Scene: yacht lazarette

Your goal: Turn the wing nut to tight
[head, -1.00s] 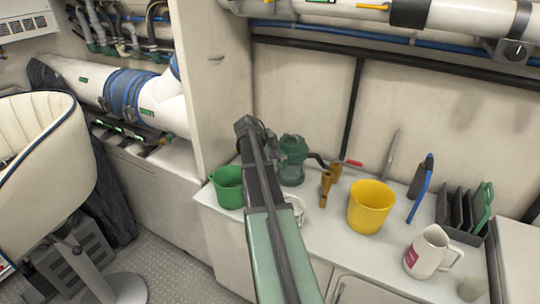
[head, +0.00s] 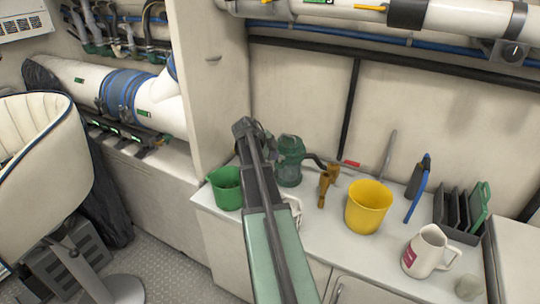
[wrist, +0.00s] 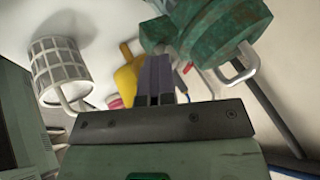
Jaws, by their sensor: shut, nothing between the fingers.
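A green strainer body (head: 289,160) stands at the back of the counter, just right of my arm. In the wrist view a weathered green casting (wrist: 205,28) fills the top, with a pale metal loop (wrist: 240,70) on its right side. I cannot tell whether this loop is part of the wing nut; no wing nut shows clearly. My gripper (wrist: 155,66) is shut and empty, its grey fingers pointing up just below the casting in the picture. Whether they touch it I cannot tell. In the head view my arm hides the fingers.
A green bucket (head: 226,188) stands left of my arm. A white lattice basket (wrist: 58,72) is left of my fingers. A yellow bucket (head: 367,207), brass fittings (head: 326,186), a white jug (head: 426,252) and a dark rack (head: 456,217) occupy the counter to the right.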

